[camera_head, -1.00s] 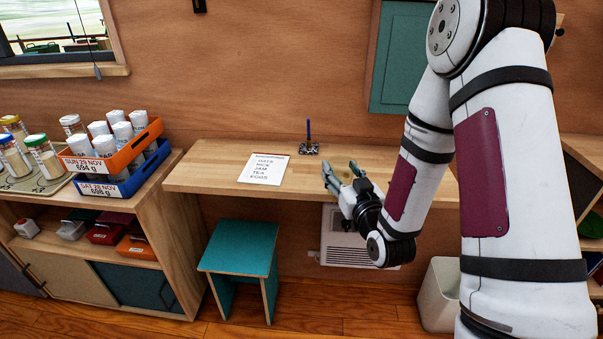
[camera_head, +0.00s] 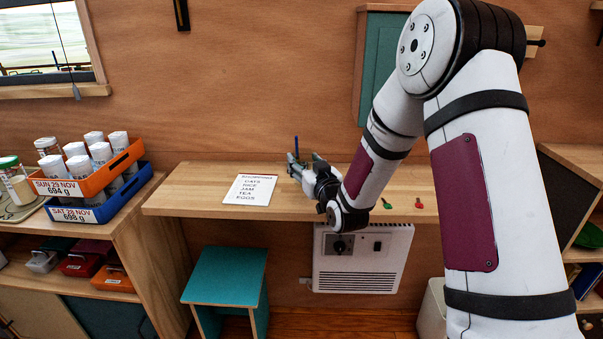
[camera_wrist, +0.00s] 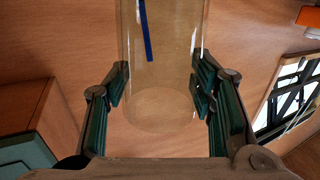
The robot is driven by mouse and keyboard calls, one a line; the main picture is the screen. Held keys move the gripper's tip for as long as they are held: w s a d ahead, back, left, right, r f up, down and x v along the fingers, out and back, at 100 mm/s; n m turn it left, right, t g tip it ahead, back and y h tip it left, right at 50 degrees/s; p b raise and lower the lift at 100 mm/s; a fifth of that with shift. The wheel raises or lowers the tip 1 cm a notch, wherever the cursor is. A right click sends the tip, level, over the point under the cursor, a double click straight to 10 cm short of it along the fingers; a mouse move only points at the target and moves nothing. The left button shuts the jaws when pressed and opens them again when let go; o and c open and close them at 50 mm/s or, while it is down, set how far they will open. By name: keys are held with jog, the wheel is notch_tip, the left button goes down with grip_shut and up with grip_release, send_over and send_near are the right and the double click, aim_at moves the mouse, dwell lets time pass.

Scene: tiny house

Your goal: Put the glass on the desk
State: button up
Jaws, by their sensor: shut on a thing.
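The clear glass (camera_wrist: 160,95) is between the two dark green fingers of my gripper (camera_wrist: 162,85) in the wrist view. My gripper is shut on it. A blue upright thing and the wooden wall show through the glass. In the head view my gripper (camera_head: 304,166) is over the wooden desk (camera_head: 190,201), right of a paper list. The glass cannot be made out there, and I cannot tell whether it touches the desk.
The paper list (camera_head: 250,189) lies on the desk. A blue pen-like thing (camera_head: 296,146) stands behind my gripper. Small green (camera_head: 386,203) and red (camera_head: 418,203) items lie to the right. The desk's left end is clear. A teal stool (camera_head: 225,275) and white heater (camera_head: 362,258) are below.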

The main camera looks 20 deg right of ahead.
jog(key=shift+w+a+f, duration=0.1)
jog(key=shift+w+a, duration=0.1)
jog(key=shift+w, duration=0.65)
jog(key=shift+w+f, duration=0.1)
jog(key=shift+f, duration=1.6)
jog(key=shift+f+b, duration=0.1)
jog(key=shift+b, duration=0.2)
jog(key=o, duration=1.3)
jog(key=shift+f, duration=0.1)
jog(key=shift+r, duration=0.2)
jog(key=s, duration=1.2)
jog(key=shift+d+p, duration=0.3)
jog(key=shift+d, duration=0.15)
